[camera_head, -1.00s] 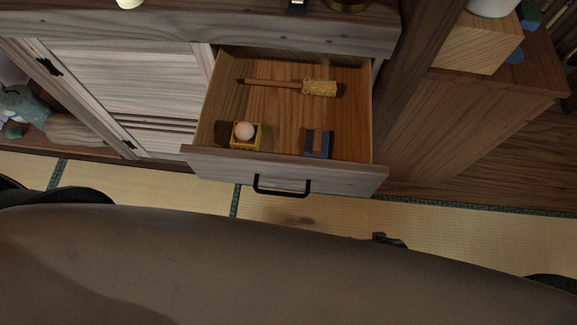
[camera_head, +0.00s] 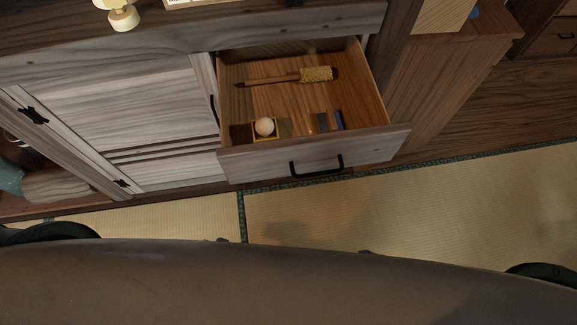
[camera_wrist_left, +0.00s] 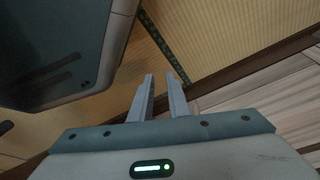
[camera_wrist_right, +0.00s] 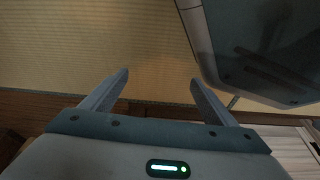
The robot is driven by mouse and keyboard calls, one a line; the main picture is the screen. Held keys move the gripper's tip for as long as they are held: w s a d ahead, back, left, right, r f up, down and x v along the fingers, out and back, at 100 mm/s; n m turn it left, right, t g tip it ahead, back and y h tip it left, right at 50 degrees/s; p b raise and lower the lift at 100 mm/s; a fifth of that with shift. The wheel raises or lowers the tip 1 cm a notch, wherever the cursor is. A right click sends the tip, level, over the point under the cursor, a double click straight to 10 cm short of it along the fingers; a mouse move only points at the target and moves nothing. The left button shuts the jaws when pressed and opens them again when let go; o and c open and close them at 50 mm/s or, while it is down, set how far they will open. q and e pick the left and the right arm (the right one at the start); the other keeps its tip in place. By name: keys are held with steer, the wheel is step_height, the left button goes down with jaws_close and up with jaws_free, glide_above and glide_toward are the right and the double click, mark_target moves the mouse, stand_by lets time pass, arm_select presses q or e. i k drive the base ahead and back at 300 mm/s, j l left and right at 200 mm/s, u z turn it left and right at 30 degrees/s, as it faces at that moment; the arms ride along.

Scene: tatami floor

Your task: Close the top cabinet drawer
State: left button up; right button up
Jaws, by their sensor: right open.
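The top cabinet drawer (camera_head: 375,144) is pulled out of the cabinet, with its wooden inside showing. Its black handle (camera_head: 317,170) is on the front panel. Inside lie a brush-like tool (camera_head: 318,74), a round pale ball (camera_head: 264,127) in a small yellow box, and a small blue and brown block (camera_head: 323,122). My left gripper (camera_wrist_left: 161,76) is partly open and empty over the floor in the left wrist view. My right gripper (camera_wrist_right: 158,78) is open wider and empty over the floor in the right wrist view. Neither touches the drawer.
A wooden side unit (camera_head: 440,85) stands to the right. A small lamp-like object (camera_head: 122,14) stands on the cabinet top. Open tatami floor (camera_head: 430,210) lies in front.

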mark_target(369, 136)
steer(key=k+j, duration=0.2)
steer(key=j, duration=0.15)
steer(key=k+j+z, duration=0.1)
steer(key=j, duration=0.25)
steer(key=k+j+z, duration=0.1)
steer(key=k, duration=0.65)
